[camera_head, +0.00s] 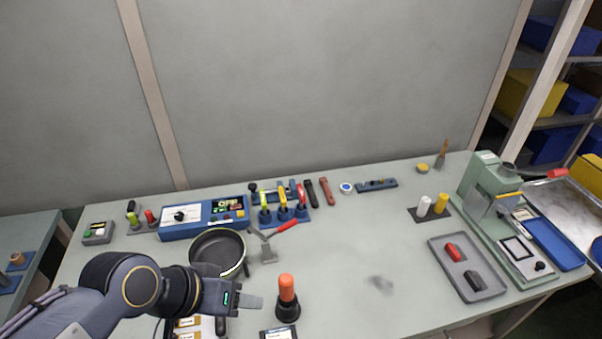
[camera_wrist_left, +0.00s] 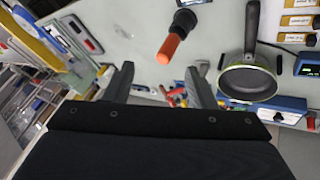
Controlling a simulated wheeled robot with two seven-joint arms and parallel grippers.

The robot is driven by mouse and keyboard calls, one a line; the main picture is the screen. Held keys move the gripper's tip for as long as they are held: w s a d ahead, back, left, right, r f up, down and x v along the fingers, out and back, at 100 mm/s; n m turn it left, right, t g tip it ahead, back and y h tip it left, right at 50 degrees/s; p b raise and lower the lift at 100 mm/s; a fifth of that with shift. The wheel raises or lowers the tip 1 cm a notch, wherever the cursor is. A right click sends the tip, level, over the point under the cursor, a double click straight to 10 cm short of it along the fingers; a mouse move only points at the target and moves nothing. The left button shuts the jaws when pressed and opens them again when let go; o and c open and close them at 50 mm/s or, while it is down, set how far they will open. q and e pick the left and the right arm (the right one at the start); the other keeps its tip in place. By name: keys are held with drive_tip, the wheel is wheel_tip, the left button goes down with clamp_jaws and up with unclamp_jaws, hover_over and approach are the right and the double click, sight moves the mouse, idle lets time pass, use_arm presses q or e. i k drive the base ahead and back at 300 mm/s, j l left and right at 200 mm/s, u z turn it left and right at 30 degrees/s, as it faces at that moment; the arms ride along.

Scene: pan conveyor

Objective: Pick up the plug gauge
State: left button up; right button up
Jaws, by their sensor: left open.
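An upright piece with an orange cylindrical handle (camera_head: 287,288) and a wide black base stands on the table near the front. It is the likeliest plug gauge, though no label confirms this. My left gripper (camera_head: 252,302) is just left of it, open and empty, with a clear gap between them. In the left wrist view the orange handle (camera_wrist_left: 169,48) shows beyond the fingertips, between the two spread fingers (camera_wrist_left: 162,82). My right gripper is not in view.
A frying pan (camera_head: 217,253) lies behind my left wrist. A small dark box (camera_head: 278,333) is at the front edge. A grey tray (camera_head: 436,243) and green machine (camera_head: 482,185) stand right. The table's middle is clear.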

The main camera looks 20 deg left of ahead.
sight(149, 217)
drive_tip(key=u, duration=1.85)
